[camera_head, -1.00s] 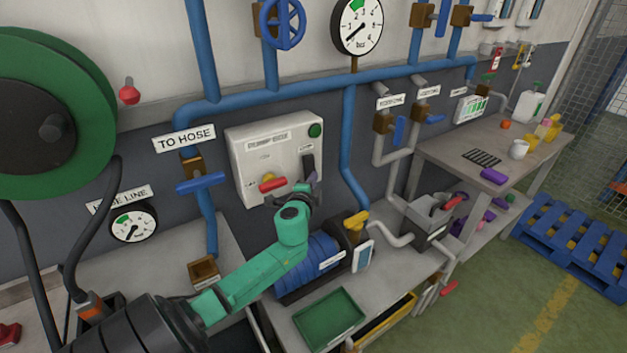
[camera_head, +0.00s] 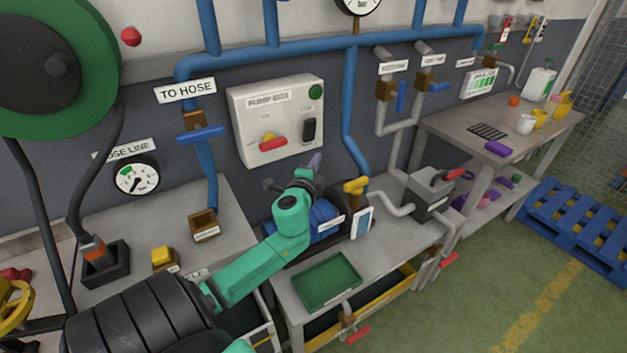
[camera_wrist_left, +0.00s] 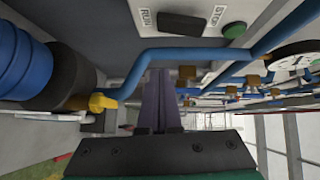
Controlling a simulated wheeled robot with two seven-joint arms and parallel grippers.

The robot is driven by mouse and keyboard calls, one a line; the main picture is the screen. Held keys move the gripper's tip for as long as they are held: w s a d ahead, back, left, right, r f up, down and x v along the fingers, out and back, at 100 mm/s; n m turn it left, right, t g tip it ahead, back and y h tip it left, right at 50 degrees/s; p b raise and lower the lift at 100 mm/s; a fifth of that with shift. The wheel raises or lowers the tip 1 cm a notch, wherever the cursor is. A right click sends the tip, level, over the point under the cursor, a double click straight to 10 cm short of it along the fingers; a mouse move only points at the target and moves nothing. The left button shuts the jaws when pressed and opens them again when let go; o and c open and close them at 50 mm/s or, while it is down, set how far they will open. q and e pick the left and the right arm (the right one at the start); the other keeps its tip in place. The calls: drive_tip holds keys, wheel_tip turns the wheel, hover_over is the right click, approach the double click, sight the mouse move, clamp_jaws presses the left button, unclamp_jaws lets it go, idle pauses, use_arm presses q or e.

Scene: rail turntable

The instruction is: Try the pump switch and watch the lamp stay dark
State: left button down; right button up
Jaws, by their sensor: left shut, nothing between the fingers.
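The white pump panel (camera_head: 240,125) hangs on the wall. The black pump switch (camera_head: 308,130) is at its right side; in the left wrist view the switch (camera_wrist_left: 183,28) sits between RUN and STOP markings. The round green lamp (camera_head: 316,91) at the panel's upper right is dark, with no glow; it also shows in the left wrist view (camera_wrist_left: 234,29). My left gripper (camera_head: 316,162) is shut and empty just below the panel, apart from the switch. Its closed dark fingers (camera_wrist_left: 161,80) show in the left wrist view. My right gripper is out of view.
A red handle (camera_head: 272,143) juts from the panel's lower left. A blue pipe (camera_head: 349,110) runs down right of the panel. The blue pump motor (camera_head: 325,215) with a yellow valve handle (camera_head: 356,185) lies below. A green tray (camera_head: 328,281) stands on the bench.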

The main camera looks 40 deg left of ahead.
use_arm(q)
drive_tip(key=s, duration=0.1)
drive_tip(key=s+d, duration=0.1)
drive_tip(key=s, duration=0.1)
drive_tip(key=s+f+b, duration=0.1)
drive_tip(key=shift+s+d, duration=0.15)
drive_tip(key=shift+d, duration=0.1)
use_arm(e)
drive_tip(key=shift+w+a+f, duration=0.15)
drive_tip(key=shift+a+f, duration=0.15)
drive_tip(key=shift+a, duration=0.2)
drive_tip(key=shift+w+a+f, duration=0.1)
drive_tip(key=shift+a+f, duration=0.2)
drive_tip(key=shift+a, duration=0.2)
